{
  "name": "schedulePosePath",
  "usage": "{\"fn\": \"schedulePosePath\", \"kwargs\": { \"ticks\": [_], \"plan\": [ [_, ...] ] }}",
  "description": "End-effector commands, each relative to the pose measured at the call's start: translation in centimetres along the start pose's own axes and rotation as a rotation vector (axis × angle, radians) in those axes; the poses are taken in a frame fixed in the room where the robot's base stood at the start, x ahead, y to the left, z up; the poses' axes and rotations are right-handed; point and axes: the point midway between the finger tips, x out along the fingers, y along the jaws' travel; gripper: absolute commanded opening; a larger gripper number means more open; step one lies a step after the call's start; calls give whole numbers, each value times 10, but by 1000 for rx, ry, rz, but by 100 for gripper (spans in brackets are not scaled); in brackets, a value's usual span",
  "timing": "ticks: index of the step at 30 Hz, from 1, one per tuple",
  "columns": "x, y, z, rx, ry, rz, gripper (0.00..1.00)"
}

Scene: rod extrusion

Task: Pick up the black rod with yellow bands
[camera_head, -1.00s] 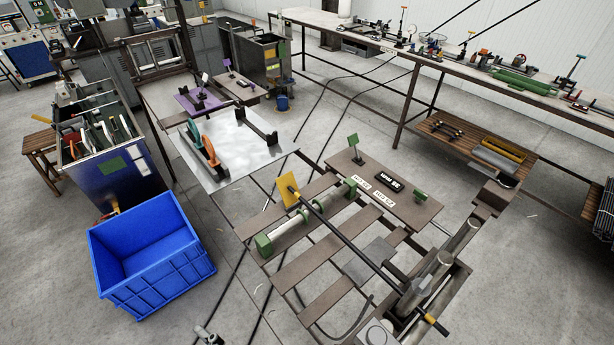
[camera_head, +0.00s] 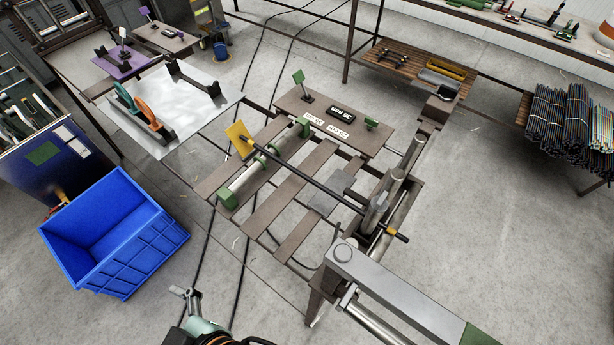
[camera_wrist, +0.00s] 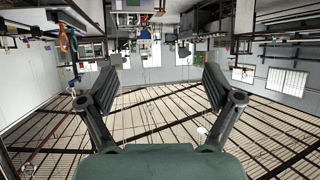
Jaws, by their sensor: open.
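A long black rod with yellow bands (camera_head: 315,180) slants across the slatted metal frame in the head view. A yellow plate (camera_head: 240,138) is at its upper left end, and a yellow band (camera_head: 402,238) shows near its lower right end, past the grey rollers. My gripper is open and empty in the wrist view (camera_wrist: 160,80), with nothing between its two spread fingers. Part of my arm's end shows at the bottom edge of the head view, well below and left of the rod. The rod is not recognisable in the wrist view.
A blue bin (camera_head: 115,235) stands left of the frame. Green-ended rollers (camera_head: 265,165) lie under the rod's upper part. A small panel (camera_head: 335,122) with labels is behind. Bundles of dark rods (camera_head: 560,120) sit on a rack at right.

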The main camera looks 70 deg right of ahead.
Motion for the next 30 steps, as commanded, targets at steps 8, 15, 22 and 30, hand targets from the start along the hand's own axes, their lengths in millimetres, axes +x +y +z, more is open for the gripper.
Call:
{"fn": "schedulePosePath", "kwargs": {
  "ticks": [8,15,22,30],
  "plan": [
    [0,0,0,0,0,0,43],
    [-1,0,-2,0,0,0,43],
    [-40,1,-80,1,1,1,43],
    [-95,2,-191,2,-2,4,43]
  ]
}}
